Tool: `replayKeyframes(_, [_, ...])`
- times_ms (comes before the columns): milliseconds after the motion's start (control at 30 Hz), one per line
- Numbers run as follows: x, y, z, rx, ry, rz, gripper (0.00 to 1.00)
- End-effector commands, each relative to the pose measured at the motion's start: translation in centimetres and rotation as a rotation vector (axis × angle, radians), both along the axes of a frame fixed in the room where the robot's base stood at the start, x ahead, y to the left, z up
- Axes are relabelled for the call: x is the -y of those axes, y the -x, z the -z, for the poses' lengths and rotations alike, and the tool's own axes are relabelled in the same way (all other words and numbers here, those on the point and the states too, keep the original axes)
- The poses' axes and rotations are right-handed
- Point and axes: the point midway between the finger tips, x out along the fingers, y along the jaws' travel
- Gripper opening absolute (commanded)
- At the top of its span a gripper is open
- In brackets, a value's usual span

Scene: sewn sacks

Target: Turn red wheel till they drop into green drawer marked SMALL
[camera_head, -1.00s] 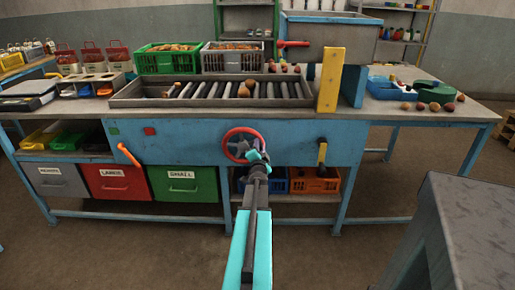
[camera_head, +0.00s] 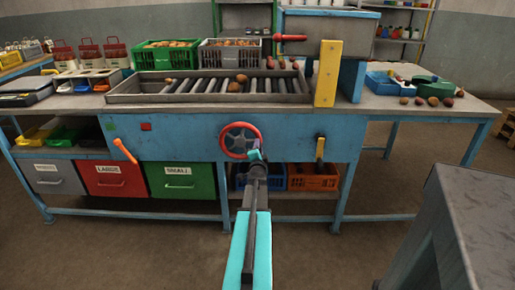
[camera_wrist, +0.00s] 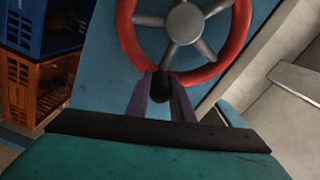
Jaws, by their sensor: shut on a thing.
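The red wheel (camera_head: 240,141), with grey spokes and hub, is on the front of the blue sorting bench. In the wrist view the wheel (camera_wrist: 243,35) fills the top middle. My gripper (camera_head: 255,153) is at its lower right rim. In the wrist view the fingers of my gripper (camera_wrist: 161,92) are shut on the wheel's black knob (camera_wrist: 159,88). The green drawer marked SMALL (camera_head: 182,187) is below the bench, left of the wheel, and looks shut. Brown potato-like pieces (camera_head: 241,79) lie on the roller bed (camera_head: 205,87) above.
A red drawer marked LARGE (camera_head: 112,187) and a grey drawer (camera_head: 53,187) stand left of the green one. An orange lever (camera_head: 125,151) and a yellow-handled lever (camera_head: 320,148) stick out of the bench front. A grey block (camera_head: 465,215) stands close at the right.

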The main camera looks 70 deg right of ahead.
Motion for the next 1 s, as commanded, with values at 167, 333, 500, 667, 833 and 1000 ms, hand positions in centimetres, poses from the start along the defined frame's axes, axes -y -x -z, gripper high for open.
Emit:
replayKeyframes(167, [-0.1,0.0,0.3,-0.005,-0.005,-0.001,0.38])
replayKeyframes(333, [-0.1,-0.1,0.2,-0.003,-0.003,-0.002,0.40])
replayKeyframes(500, [-0.1,-0.2,0.1,-0.003,-0.002,-0.002,0.40])
replayKeyframes(667, [-0.5,0.0,0.1,-0.003,-0.001,-0.002,0.40])
replayKeyframes(833, [-1.5,0.3,0.1,-0.003,-0.001,-0.002,0.40])
replayKeyframes(1000, [-2.9,0.9,0.1,-0.003,-0.001,-0.002,0.40])
